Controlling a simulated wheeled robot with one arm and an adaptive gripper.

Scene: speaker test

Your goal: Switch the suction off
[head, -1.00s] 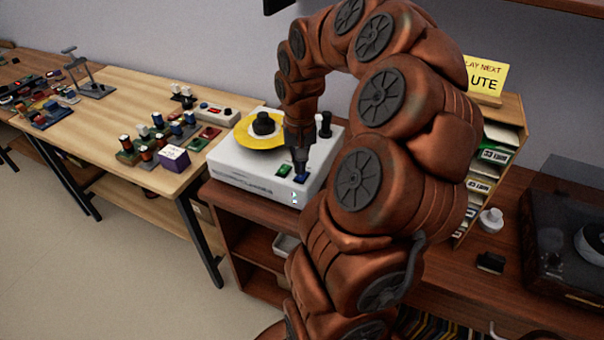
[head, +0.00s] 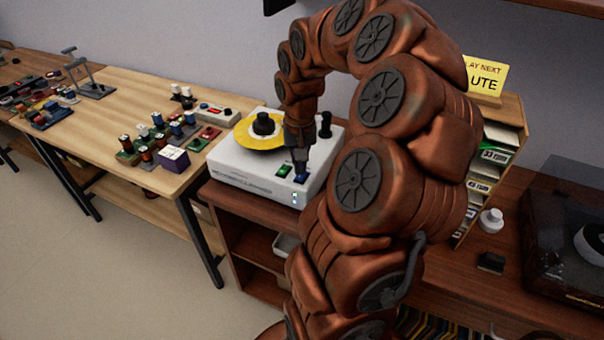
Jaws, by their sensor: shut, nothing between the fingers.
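The picture does not show which button is the suction one.
A black knob or post (head: 325,124) rises at the machine's back right, close to my gripper. A light wooden table (head: 110,92) with small parts stands left. A record crate (head: 505,110) and a turntable (head: 570,245) are on the right.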

